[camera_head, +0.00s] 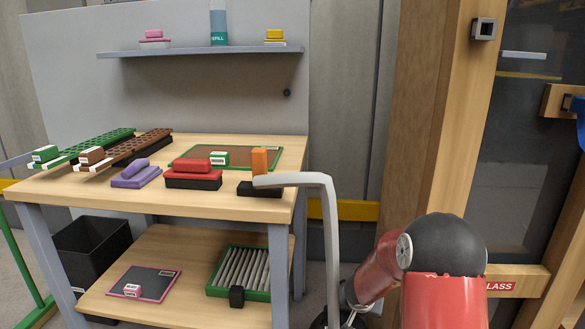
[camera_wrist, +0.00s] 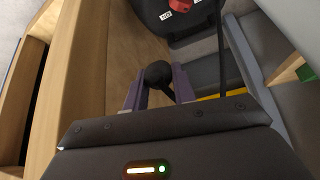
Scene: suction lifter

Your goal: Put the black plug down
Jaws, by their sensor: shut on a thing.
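The black plug (camera_wrist: 158,74) shows in the wrist view as a dark rounded knob with a short stem. My gripper (camera_wrist: 157,88) has its two purple-grey fingers on either side of it and is shut on it. The lower end of the plug is hidden by the gripper body. In the head view my red arm with its black joint is at the lower right. The gripper's fingertips and the held plug cannot be made out there.
A wooden workbench (camera_head: 225,205) holds green and brown racks, a purple block, a red-and-black block and an orange piece on a black base (camera_head: 260,188). Its lower shelf (camera_head: 190,310) bears a green tray (camera_head: 250,262). A grey bent tube (camera_head: 331,240) stands before the bench's right end.

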